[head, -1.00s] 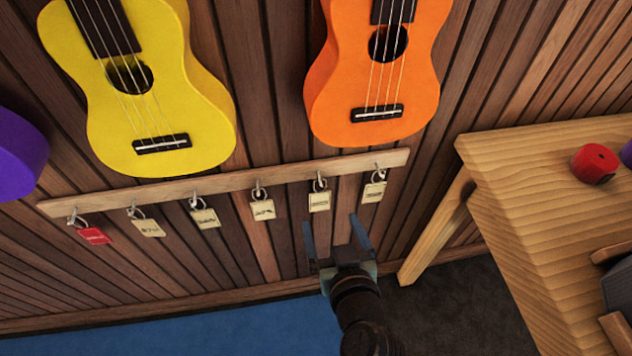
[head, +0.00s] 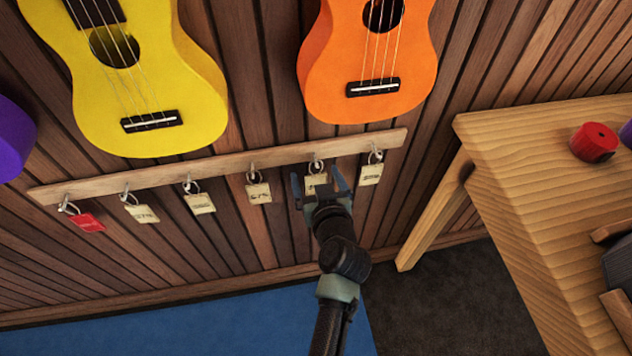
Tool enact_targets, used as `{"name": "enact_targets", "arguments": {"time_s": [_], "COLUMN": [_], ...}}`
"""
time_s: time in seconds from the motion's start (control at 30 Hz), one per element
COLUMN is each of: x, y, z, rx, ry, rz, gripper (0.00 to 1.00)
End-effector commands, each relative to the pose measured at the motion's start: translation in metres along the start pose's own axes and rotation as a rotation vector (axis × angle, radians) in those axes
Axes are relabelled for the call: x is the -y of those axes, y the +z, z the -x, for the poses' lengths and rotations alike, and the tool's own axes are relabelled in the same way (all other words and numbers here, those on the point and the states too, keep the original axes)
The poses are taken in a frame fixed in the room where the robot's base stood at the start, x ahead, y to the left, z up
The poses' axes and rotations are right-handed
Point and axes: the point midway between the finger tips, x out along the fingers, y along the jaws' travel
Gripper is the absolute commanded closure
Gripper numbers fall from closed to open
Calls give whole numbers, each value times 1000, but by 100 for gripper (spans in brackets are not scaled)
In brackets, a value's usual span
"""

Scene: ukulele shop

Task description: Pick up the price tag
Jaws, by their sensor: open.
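Several price tags hang by rings from hooks on a wooden rail (head: 220,168) on the slatted wall. The leftmost is a red tag (head: 86,222); the others are cream, such as the tag (head: 141,214), the tag (head: 200,203), the tag (head: 258,193) and the rightmost tag (head: 371,174). My gripper (head: 319,184) is open, with its fingers pointing up at the rail. One cream tag (head: 315,181), second from the right, shows between the fingers and is partly hidden. I cannot tell whether the fingers touch it.
A yellow ukulele (head: 190,95) and an orange ukulele (head: 415,75) hang just above the rail; a purple one (head: 12,140) is at the left edge. A wooden table (head: 520,190) with a red object (head: 594,143) stands at the right. The wall below the rail is clear.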

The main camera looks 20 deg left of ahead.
Motion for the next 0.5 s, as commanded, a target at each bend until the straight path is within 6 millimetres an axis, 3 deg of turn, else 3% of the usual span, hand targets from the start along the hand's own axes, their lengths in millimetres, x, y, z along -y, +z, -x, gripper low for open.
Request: {"name": "enact_targets", "arguments": {"time_s": [0.23, 0.5], "x": [0, 0], "y": [0, 0], "z": [-2, -1], "rx": [0, 0], "ry": [0, 0], "rz": [0, -1], "gripper": [7, 56]}}
